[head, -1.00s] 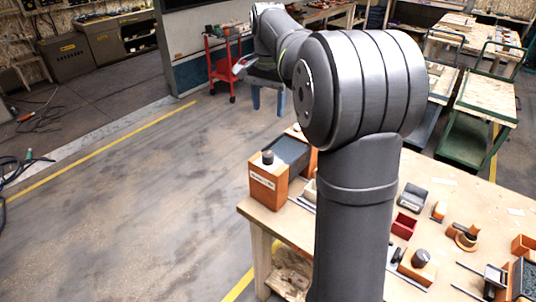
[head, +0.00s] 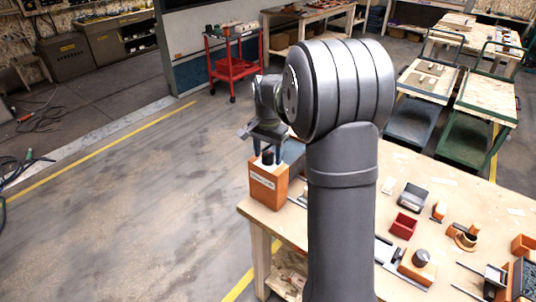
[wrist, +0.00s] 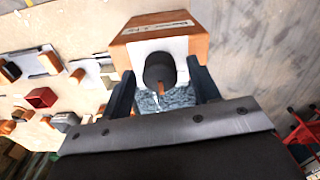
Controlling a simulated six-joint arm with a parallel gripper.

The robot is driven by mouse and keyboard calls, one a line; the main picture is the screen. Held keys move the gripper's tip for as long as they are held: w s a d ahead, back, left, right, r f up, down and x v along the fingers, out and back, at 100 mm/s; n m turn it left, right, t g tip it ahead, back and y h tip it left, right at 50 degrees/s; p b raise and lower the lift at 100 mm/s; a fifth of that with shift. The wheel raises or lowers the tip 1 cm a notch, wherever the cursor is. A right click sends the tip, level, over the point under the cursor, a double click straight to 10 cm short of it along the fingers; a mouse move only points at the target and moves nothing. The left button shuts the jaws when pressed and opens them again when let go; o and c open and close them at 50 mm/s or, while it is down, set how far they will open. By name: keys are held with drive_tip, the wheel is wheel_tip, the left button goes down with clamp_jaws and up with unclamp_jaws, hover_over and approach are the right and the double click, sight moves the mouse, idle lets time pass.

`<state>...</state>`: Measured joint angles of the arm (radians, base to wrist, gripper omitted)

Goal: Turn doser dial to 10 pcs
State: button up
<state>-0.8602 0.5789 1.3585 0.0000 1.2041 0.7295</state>
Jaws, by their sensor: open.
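The doser is an orange box (head: 268,190) with a white label, standing at the table's left end. Its dark dial knob (head: 267,158) sits on top. In the wrist view the doser (wrist: 160,32) shows its white dial face (wrist: 178,48) and the dark round dial (wrist: 159,70) with an orange-brown pointer mark. My gripper (head: 268,148) is above the doser. In the wrist view its two dark fingers (wrist: 163,92) are open, one on either side of the dial. I cannot tell whether they touch it. The dial scale numbers are not readable.
A blue-grey granular fill (wrist: 150,104) lies behind the dial in the wrist view. On the wooden table (head: 345,235) stand a red box (head: 403,226), a grey container (head: 413,197) and another orange block with a knob (head: 418,265). Open floor lies left of the table.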

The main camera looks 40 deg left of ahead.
drive_tip(key=shift+f, duration=0.35)
drive_tip(key=c, duration=1)
drive_tip(key=shift+n, duration=0.3)
drive_tip(key=n, duration=1.1)
drive_tip(key=shift+n, duration=0.4)
